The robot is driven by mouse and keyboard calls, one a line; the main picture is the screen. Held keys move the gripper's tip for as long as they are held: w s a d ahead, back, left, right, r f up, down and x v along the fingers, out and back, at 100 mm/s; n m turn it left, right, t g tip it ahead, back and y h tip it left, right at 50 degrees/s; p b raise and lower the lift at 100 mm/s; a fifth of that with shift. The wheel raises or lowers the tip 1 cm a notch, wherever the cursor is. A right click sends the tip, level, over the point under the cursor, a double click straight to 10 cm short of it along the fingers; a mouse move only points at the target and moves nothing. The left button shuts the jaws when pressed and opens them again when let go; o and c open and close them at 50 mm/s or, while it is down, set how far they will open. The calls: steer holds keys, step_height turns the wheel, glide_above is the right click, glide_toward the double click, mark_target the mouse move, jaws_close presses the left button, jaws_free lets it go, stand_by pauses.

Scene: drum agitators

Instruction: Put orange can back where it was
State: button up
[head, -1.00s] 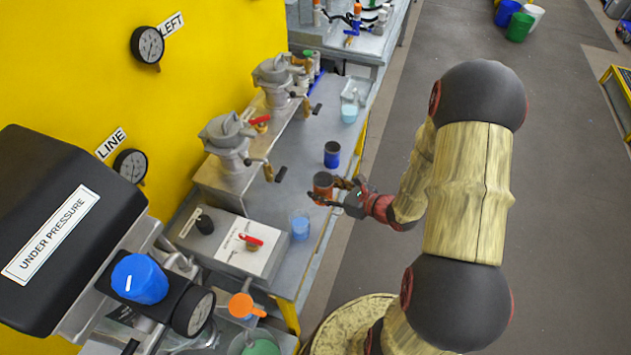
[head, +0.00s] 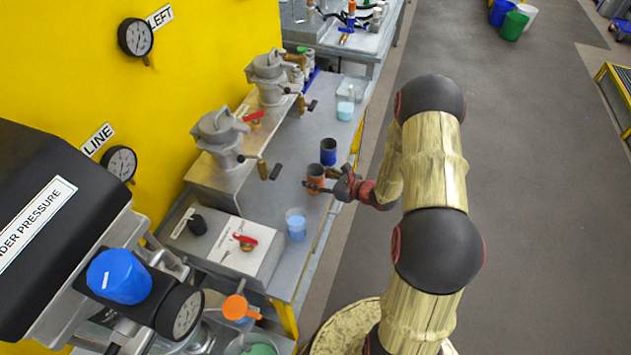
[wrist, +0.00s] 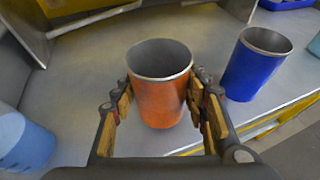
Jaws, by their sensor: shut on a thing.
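The orange can (head: 315,178) is an open-topped metal cup, upright on or just above the grey bench (head: 262,214); I cannot tell whether its base touches. My gripper (head: 322,183) is shut on it, reaching from the right. In the wrist view the orange can (wrist: 161,90) stands between the two padded fingers of my gripper (wrist: 163,100), and it looks empty inside. A blue can (head: 328,152) stands just behind it on the bench, and the blue can (wrist: 256,65) is at the right in the wrist view, apart from the orange one.
A clear beaker of blue liquid (head: 296,224) stands in front of the orange can. Another beaker (head: 345,107) is farther back. Two grey metal machines (head: 220,135) with black-knobbed levers stand to the left. The bench's right edge is close to the cans.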

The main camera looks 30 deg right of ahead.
steer(key=shift+f, duration=0.4)
steer(key=shift+f, duration=0.15)
steer(key=o, duration=1.4)
